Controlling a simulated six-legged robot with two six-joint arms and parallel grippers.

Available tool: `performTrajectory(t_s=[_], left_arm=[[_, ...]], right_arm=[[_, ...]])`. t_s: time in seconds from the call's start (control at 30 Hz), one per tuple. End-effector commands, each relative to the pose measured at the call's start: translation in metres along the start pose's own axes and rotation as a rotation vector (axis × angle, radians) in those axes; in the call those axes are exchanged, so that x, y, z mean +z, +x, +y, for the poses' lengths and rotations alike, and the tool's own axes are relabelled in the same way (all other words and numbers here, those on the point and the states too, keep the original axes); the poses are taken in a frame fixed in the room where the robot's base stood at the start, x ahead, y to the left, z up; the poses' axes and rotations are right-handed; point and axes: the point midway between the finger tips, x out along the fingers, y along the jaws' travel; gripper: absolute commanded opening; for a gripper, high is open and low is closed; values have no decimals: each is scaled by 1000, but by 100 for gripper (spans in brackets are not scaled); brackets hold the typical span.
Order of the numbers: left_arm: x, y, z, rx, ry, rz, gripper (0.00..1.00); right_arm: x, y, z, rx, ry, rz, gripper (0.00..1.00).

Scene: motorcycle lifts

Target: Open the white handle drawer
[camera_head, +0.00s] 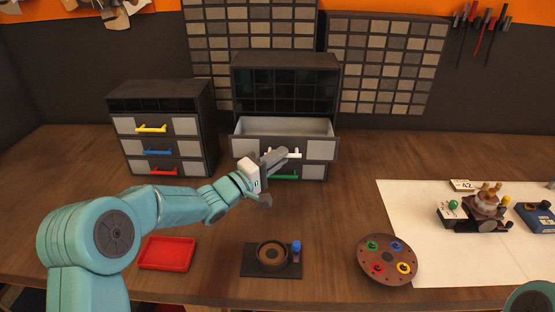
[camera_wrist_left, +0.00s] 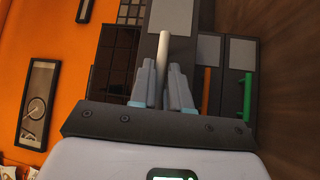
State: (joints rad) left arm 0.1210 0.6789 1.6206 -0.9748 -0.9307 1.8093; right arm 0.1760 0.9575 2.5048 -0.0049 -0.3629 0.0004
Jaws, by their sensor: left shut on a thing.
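The right-hand drawer cabinet (camera_head: 285,85) stands at the back of the bench. Its white handle drawer (camera_head: 270,127) is pulled out, and its empty light inside shows from above. My left gripper (camera_head: 274,157) is in front of this drawer, shut on the white handle (camera_head: 295,154). In the left wrist view the white handle (camera_wrist_left: 163,52) stands between the two fingers (camera_wrist_left: 163,84). A green handle (camera_head: 285,177) is on a drawer below. An orange handle (camera_wrist_left: 206,90) shows in the wrist view, but my gripper hides it in the head view. My right gripper is out of view.
A second cabinet (camera_head: 160,94) with yellow, blue and red handles stands to the left. A red tray (camera_head: 167,254), a dark base with a ring (camera_head: 252,271) and a round brown plate (camera_head: 369,272) lie in front. A white mat (camera_head: 408,219) is at right.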

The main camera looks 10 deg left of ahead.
Motion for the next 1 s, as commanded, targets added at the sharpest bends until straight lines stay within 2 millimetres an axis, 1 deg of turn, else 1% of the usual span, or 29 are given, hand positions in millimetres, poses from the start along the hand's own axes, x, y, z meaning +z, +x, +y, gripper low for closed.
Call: performTrajectory(t_s=[0.03,0.07,0.1,0.13,0.4,0.47,0.53,0.67,0.9,1.0], left_arm=[[-1,0,1,2,1,2,0],[-1,0,1,2,1,2,23],[-1,0,1,2,1,2,36],[-1,0,1,2,1,2,38],[0,-1,0,1,0,1,38],[0,-4,0,1,0,2,38],[-1,-12,-1,1,0,3,38],[-1,-39,-2,1,0,5,38],[-2,-104,-2,0,1,6,38],[-1,-127,-1,1,2,5,38]], right_arm=[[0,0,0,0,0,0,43],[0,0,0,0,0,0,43],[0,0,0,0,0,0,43],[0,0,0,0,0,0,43],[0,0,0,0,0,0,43],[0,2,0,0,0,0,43],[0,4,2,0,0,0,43],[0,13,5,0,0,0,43],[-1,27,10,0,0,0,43],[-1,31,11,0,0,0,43]])
